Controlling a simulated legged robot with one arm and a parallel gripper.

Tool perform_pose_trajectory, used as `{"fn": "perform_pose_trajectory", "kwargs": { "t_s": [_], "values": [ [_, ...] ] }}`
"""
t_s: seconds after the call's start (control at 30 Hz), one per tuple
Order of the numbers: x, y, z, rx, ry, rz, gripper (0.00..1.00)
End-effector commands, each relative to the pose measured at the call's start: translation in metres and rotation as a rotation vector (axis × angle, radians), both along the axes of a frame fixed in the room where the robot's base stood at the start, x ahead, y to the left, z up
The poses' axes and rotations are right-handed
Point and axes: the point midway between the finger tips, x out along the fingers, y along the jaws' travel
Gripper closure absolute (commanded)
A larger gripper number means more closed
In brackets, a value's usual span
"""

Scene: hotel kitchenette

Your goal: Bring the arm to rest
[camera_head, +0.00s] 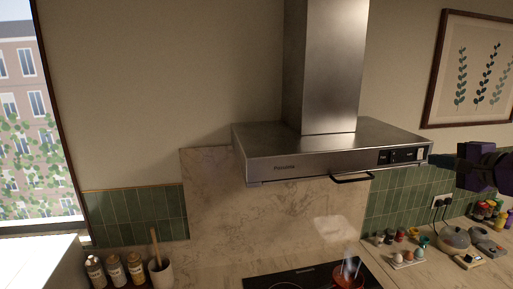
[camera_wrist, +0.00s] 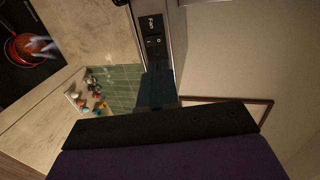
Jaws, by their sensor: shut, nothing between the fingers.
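My gripper (camera_head: 442,161) enters from the right edge of the head view, with a dark front end and a purple body. It is shut and empty. In the wrist view its dark fingers (camera_wrist: 157,82) point up toward the end of the range hood. The steel range hood (camera_head: 330,150) hangs on the wall, with a black control panel (camera_head: 402,155) at its right front. The panel also shows in the wrist view (camera_wrist: 153,35). My fingertips are close to the hood's right end; I cannot tell if they touch it.
A black cooktop (camera_head: 295,279) with a steaming red pan (camera_head: 347,281) sits below the hood. Jars (camera_head: 115,271) and a utensil crock (camera_head: 161,273) stand at left. An egg tray (camera_head: 408,259), kettle (camera_head: 455,239) and small bottles crowd the right counter. A framed picture (camera_head: 437,75) hangs at right.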

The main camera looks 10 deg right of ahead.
Motion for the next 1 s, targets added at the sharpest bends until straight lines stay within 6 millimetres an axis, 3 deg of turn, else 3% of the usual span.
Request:
{"fn": "perform_pose_trajectory", "kwargs": {
  "t_s": [0.13,0.27,0.4,0.47,0.6,0.73,0.9,1.0],
  "values": [
    [0.013,0.063,-0.023,-0.065,0.061,0.124,1.00],
    [0.018,0.146,-0.059,-0.166,0.149,0.291,1.00],
    [0.004,0.231,-0.109,-0.284,0.259,0.477,1.00],
    [-0.008,0.262,-0.131,-0.342,0.305,0.552,1.00],
    [-0.047,0.324,-0.193,-0.474,0.427,0.730,1.00],
    [-0.098,0.366,-0.257,-0.602,0.557,0.889,1.00],
    [-0.177,0.390,-0.340,-0.765,0.739,1.077,1.00],
    [-0.226,0.388,-0.384,-0.847,0.855,1.172,1.00]
  ]
}}
